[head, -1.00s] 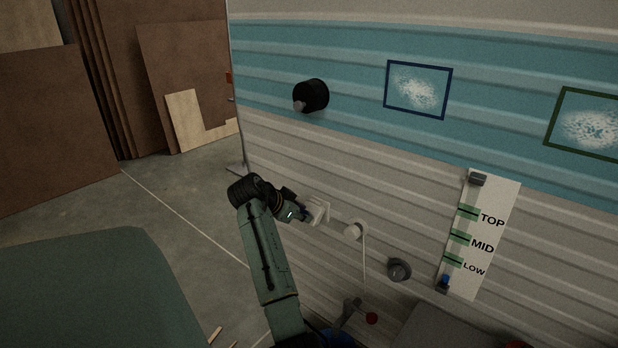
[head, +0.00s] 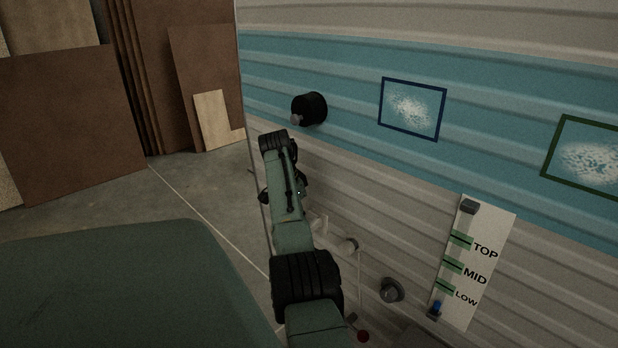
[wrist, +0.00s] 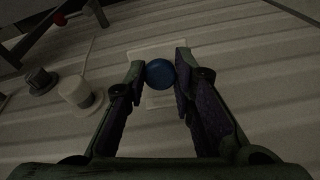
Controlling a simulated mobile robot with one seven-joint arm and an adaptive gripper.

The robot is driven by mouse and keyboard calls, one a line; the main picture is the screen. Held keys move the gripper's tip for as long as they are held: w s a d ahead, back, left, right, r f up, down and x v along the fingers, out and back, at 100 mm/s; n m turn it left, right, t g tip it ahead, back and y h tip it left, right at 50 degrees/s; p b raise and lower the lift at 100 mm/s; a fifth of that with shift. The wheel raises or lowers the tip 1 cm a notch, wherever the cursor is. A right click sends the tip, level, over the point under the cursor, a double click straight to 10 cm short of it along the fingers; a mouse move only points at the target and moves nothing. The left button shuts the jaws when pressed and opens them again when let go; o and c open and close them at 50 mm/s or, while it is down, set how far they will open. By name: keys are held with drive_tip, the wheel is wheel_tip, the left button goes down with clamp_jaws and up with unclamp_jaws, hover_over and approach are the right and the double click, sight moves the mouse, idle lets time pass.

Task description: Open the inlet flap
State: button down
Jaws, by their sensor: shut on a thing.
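The inlet flap looks to be the pale square fitting on the camper wall; in the head view only a bit of it (head: 319,226) shows beside my arm. In the wrist view a pale square plate (wrist: 147,53) lies behind a round blue knob (wrist: 160,73). My gripper (wrist: 160,66) has its two fingers on either side of the blue knob and is shut on it. Whether the flap stands ajar cannot be told. In the head view my arm hides the fingertips and the knob.
A white round cap (head: 348,245) with a hanging cord and a grey round fitting (head: 391,290) sit to the right. A black round fitting (head: 309,109) sticks out above. A level strip (head: 470,262) is farther right. Wood panels (head: 75,120) lean at left, with clear floor before them.

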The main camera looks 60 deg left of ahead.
drive_tip(key=shift+w, duration=0.1)
idle(0.5)
drive_tip(key=c, duration=1.3)
unclamp_jaws()
drive_tip(key=shift+c, duration=0.2)
drive_tip(key=v, duration=1.2)
drive_tip(key=shift+w, duration=0.15)
